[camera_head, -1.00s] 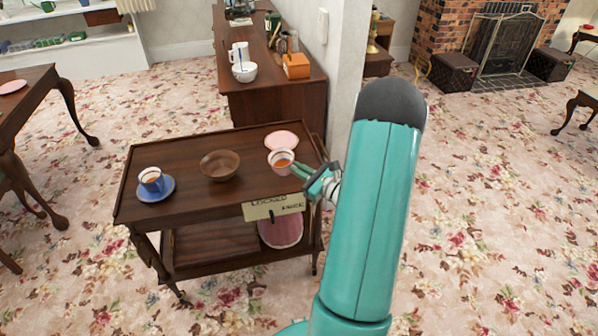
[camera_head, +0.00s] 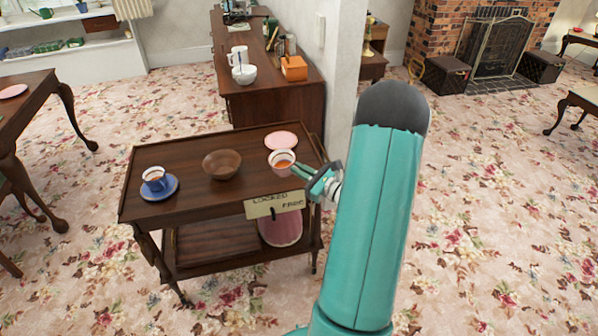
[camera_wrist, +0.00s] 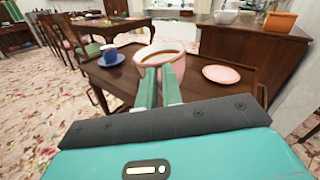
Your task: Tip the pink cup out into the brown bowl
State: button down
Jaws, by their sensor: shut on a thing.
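The pink cup (camera_head: 281,163) is at the right side of the dark wooden cart (camera_head: 188,215), with orange-brown liquid in it. It looks upright. My gripper (camera_head: 307,173) reaches it from the right and is shut on it; in the wrist view, the fingers (camera_wrist: 159,88) meet the near side of the pink cup (camera_wrist: 174,66). I cannot tell whether the cup touches the cart top. The brown bowl (camera_head: 222,164) stands left of the cup on the cart and looks empty. In the wrist view it is hidden, probably behind the cup.
A blue cup (camera_head: 154,179) on a blue saucer (camera_head: 159,189) stands at the cart's left. A pink plate (camera_head: 281,141) lies behind the pink cup. A "locked/free" sign (camera_head: 274,205) hangs at the cart's front edge. A wall end (camera_head: 335,90) stands behind right.

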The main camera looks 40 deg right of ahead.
jog(key=w+a+f, duration=0.4)
jog(key=a+f, duration=0.1)
jog(key=a, duration=0.3)
jog(key=w+a+f, duration=0.5)
jog(key=a, duration=0.3)
jog(key=w+a+f+h, duration=0.1)
jog(key=a+f, duration=0.1)
jog(key=a, duration=0.7)
jog(key=w+a+f+m+h, duration=0.1)
jog(key=w+a+f, duration=0.1)
jog(key=a, duration=0.8)
jog(key=shift+w+a, duration=0.15)
jog(key=shift+a, duration=0.15)
